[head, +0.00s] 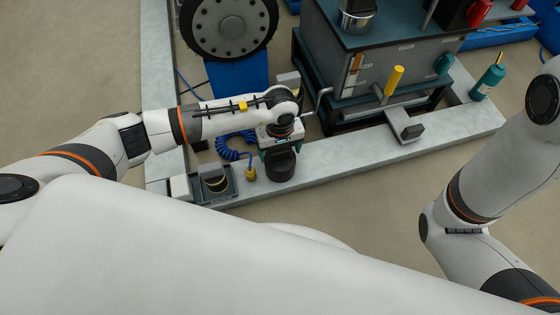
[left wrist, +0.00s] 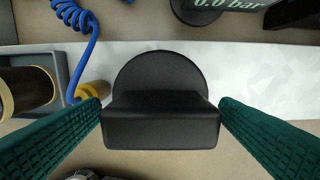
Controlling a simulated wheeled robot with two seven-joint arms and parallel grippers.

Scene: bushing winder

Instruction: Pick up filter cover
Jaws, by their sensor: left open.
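A black round cover with a raised block-shaped grip, which I take to be the filter cover (left wrist: 160,115), fills the middle of the left wrist view. In the head view the black cover (head: 281,168) is on the pale front beam, under my left gripper (head: 279,148). My left gripper is open. Its green ridged fingers (left wrist: 160,122) stand on either side of the cover's grip, with small or no visible gaps; I cannot tell whether they touch it. My right arm is at the right of the head view, but its gripper is out of view.
A grey tray (head: 232,188) with a dark-and-brass cylinder stands left of the cover. A coiled blue hose (head: 232,146) with a yellow fitting (head: 251,174) lies between them. Behind is a machine cabinet (head: 375,65) with a yellow-handled lever (head: 394,80). A green bottle (head: 488,80) stands at the right.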

